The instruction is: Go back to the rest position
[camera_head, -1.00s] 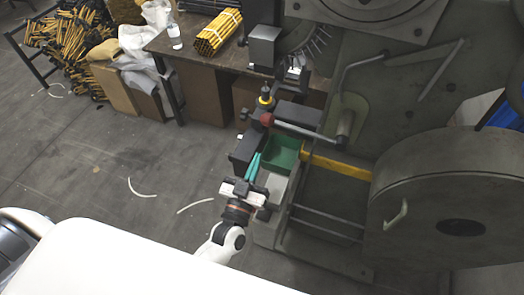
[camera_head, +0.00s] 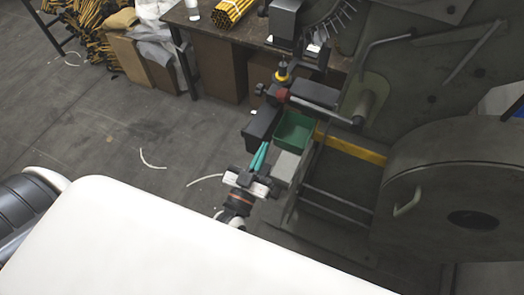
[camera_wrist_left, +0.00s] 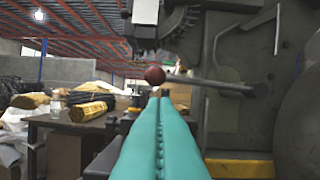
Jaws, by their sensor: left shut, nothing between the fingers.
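My left gripper (camera_head: 259,158) shows in the head view with its teal fingers closed together and nothing between them. It is just in front of the green bin (camera_head: 295,132) and beside the dark box of the press. In the left wrist view the teal fingers (camera_wrist_left: 160,110) lie side by side, pointing at the press. The red ball knob (camera_wrist_left: 155,75) of the press lever appears just beyond the fingertips; it also shows in the head view (camera_head: 282,95). My right gripper is not in view.
The large grey rivet press (camera_head: 440,185) fills the right side. A wooden table (camera_head: 250,32) with a bundle of yellow rods (camera_head: 232,10) and a bottle (camera_head: 192,10) stands behind. Open floor (camera_head: 110,140) lies to the left.

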